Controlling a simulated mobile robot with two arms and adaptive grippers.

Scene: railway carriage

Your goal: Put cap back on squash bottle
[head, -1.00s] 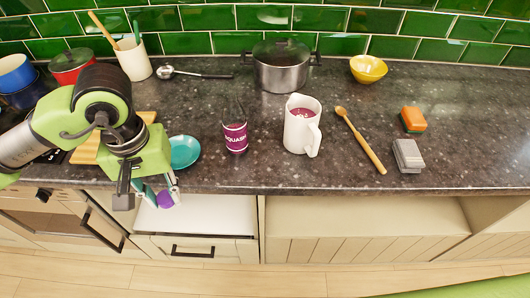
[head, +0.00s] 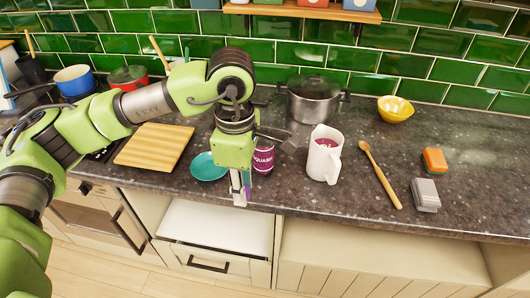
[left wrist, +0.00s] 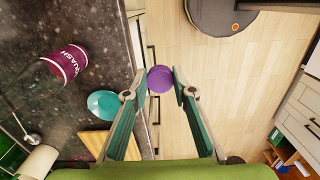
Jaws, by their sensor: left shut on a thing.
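The squash bottle (head: 264,161), with a purple "SQUASH" label, stands on the dark worktop, partly hidden behind my left gripper in the head view. It also shows at the left of the left wrist view (left wrist: 66,64). My left gripper (head: 240,196) points down at the worktop's front edge, just left of and in front of the bottle. In the left wrist view its fingertips are shut on the round purple cap (left wrist: 160,79), apart from the bottle and over the floor side of the edge. I cannot make out the cap in the head view.
A white jug (head: 331,164) with purple contents stands right of the bottle. A teal dish (head: 204,168) and cutting board (head: 155,146) lie left. A lidded pot (head: 313,101) is behind. A wooden spoon (head: 380,175), sponge (head: 434,160) and grey block (head: 424,194) lie right.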

